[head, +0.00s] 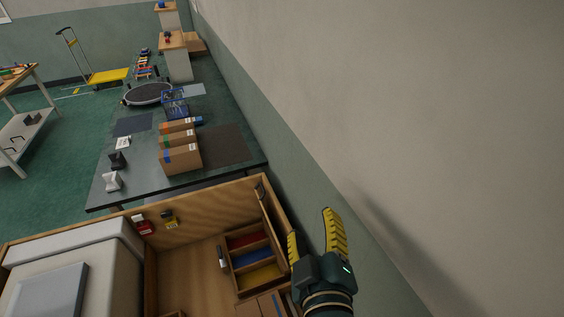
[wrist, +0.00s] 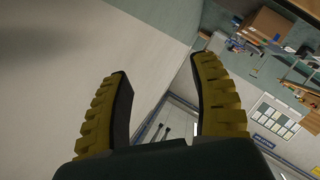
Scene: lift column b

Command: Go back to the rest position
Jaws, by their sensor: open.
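My gripper (head: 313,240) is at the lower right of the head view, raised beside the wall and above the right edge of a wooden box-like bench. Its two yellow ribbed fingers stand apart with nothing between them. In the wrist view my gripper (wrist: 165,105) is also open and empty, with the plain wall and a tilted view of the room beyond it.
The wall (head: 420,120) fills the right side, close to my gripper. Below is a wooden bench (head: 190,243) with a compartment tray (head: 237,273) of red, blue and yellow sections. A dark table (head: 135,165) behind carries several cardboard boxes (head: 180,158).

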